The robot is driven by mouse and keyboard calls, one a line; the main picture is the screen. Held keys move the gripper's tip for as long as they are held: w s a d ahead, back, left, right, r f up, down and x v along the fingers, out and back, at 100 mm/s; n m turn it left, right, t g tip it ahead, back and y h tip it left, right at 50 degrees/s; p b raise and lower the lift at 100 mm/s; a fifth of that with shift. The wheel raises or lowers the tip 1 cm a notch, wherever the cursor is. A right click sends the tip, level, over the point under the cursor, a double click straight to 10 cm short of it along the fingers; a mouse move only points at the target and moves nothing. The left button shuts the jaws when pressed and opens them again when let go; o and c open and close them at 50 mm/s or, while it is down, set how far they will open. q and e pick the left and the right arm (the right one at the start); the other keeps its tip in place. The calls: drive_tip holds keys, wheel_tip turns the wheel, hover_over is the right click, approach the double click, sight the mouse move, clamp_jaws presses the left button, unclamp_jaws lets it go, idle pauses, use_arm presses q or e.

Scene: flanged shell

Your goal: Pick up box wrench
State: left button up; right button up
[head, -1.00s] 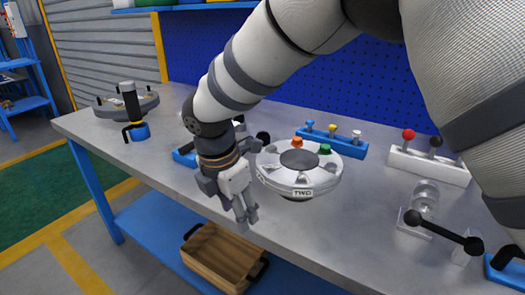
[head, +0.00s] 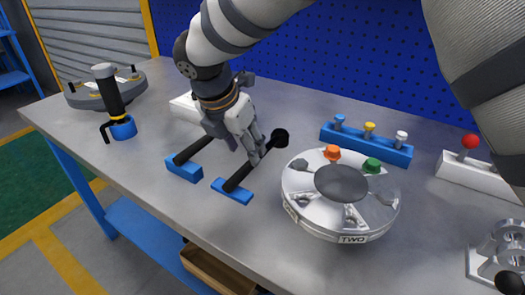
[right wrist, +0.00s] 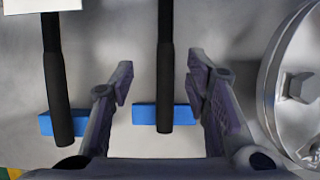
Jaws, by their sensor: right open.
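Two black-handled tools lie on the grey table with blue blocks near their front ends. The right one (head: 240,180), with a round black head at its far end, looks like the box wrench. It also shows in the right wrist view (right wrist: 165,75). The left tool (head: 194,150) lies beside it, its far end hidden behind my gripper. My right gripper (head: 256,152) is open and points down over the right tool. In the right wrist view its fingers (right wrist: 160,82) stand apart on either side of the handle, not closed on it. My left gripper is not in view.
The silver flanged shell (head: 300,213) marked TWO stands close to the right of the tools. A blue rack (head: 366,145) with coloured knobs is behind it. A black and blue upright tool (head: 122,127) and a grey round fixture (head: 84,98) stand at left.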

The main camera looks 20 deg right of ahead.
drive_tip(key=x, duration=0.4)
drive_tip(key=shift+s+d+f, duration=0.25)
clamp_jaws()
drive_tip(key=shift+r, duration=0.1)
